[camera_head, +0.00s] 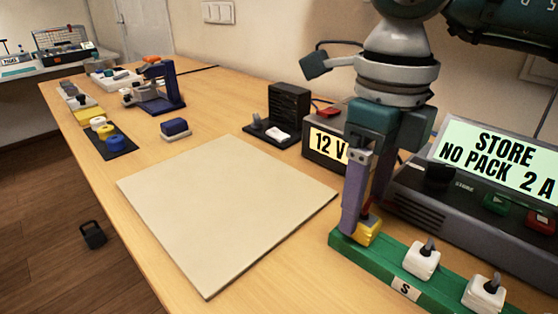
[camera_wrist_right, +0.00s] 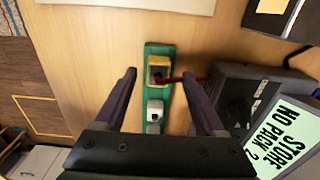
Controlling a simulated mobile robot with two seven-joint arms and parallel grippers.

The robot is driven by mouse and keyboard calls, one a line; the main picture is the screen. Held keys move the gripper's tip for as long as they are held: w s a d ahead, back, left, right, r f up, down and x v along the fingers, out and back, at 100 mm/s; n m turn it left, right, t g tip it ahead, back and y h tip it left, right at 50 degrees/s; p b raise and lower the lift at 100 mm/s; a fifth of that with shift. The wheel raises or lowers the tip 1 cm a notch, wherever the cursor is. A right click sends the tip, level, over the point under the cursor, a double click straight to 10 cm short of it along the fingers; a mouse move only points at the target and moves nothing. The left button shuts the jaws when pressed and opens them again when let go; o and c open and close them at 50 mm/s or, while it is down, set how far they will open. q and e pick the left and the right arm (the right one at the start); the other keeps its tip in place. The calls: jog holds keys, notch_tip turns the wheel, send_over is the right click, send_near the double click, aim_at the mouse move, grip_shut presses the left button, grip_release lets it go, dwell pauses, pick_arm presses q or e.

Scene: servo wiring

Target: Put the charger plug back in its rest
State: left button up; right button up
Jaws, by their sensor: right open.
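My right gripper (camera_head: 364,222) is open, pointing down at the yellow block. In its wrist view the fingers (camera_wrist_right: 159,74) stand apart on either side of the strip, with no contact visible. My left gripper is not in view.
Two white blocks (camera_head: 421,260) (camera_head: 485,293) with dark tops stand along the strip. The charger (camera_head: 440,200) reads "STORE NO PACK 2 A". A 12 V box (camera_head: 325,146) and a black rack (camera_head: 289,105) stand behind. A beige mat (camera_head: 225,205) is bare.

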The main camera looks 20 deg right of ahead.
jog(key=r, duration=0.7)
jog(key=shift+s+a, duration=0.1)
jog(key=shift+a, duration=0.1)
